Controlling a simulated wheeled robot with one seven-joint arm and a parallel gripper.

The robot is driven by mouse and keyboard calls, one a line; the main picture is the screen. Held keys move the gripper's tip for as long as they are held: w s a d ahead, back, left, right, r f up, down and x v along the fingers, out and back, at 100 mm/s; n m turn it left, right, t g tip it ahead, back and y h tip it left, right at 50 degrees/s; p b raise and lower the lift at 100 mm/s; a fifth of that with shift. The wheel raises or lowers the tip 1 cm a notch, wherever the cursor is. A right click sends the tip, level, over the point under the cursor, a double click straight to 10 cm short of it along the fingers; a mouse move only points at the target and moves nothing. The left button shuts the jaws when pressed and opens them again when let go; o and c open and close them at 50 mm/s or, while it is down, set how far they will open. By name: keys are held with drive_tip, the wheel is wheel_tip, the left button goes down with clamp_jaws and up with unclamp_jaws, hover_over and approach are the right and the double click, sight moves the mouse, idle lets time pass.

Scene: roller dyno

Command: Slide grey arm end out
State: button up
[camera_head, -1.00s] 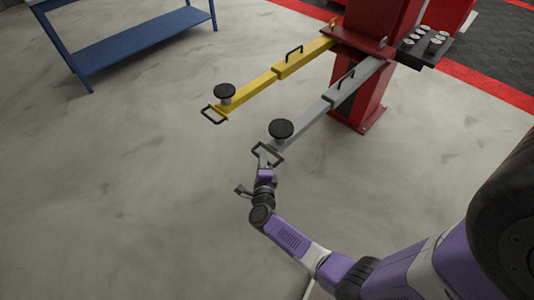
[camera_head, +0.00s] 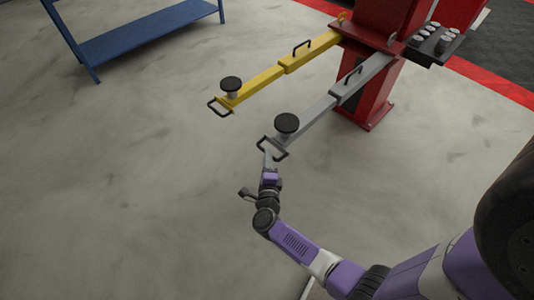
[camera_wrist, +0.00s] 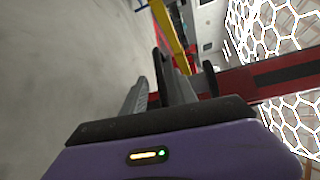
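The grey lift arm (camera_head: 318,108) reaches from the red column toward the lower left. A round black pad (camera_head: 287,123) stands near its outer end, and a dark loop handle (camera_head: 272,148) sits at the tip. My gripper (camera_head: 266,154) is at the left, near side of this handle. In the wrist view, the fingers of my gripper (camera_wrist: 160,90) stand apart with a gap. A dark upright bar (camera_wrist: 161,78) shows in the gap and another (camera_wrist: 210,78) to the right of the right finger. Whether the fingers touch the handle cannot be told.
A yellow lift arm (camera_head: 265,82) with its own pad and loop handle lies parallel, behind and left. The red column (camera_head: 372,90) stands at the upper right beside a dark tray (camera_head: 434,44). A blue bench (camera_head: 140,35) is at the upper left. The floor at left is clear.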

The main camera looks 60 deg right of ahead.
drive_tip(key=shift+v, duration=2.15)
drive_tip(key=a+r+n+t+y, duration=0.4)
drive_tip(key=a+r+n+t, duration=0.4)
drive_tip(key=r+n, duration=0.45)
drive_tip(key=s+a+r+n+g+y, duration=0.1)
drive_tip(key=s+a+r+n+y, duration=0.4)
drive_tip(key=s+n, duration=0.4)
drive_tip(key=s+a+r+n+y, duration=0.4)
drive_tip(key=s+a+r+n, duration=0.3)
drive_tip(key=s, duration=0.5)
drive_tip(key=shift+s+a+r+n+g+y, duration=0.15)
drive_tip(key=shift+s+a+n+g+y, duration=0.25)
drive_tip(key=shift+a+n, duration=1)
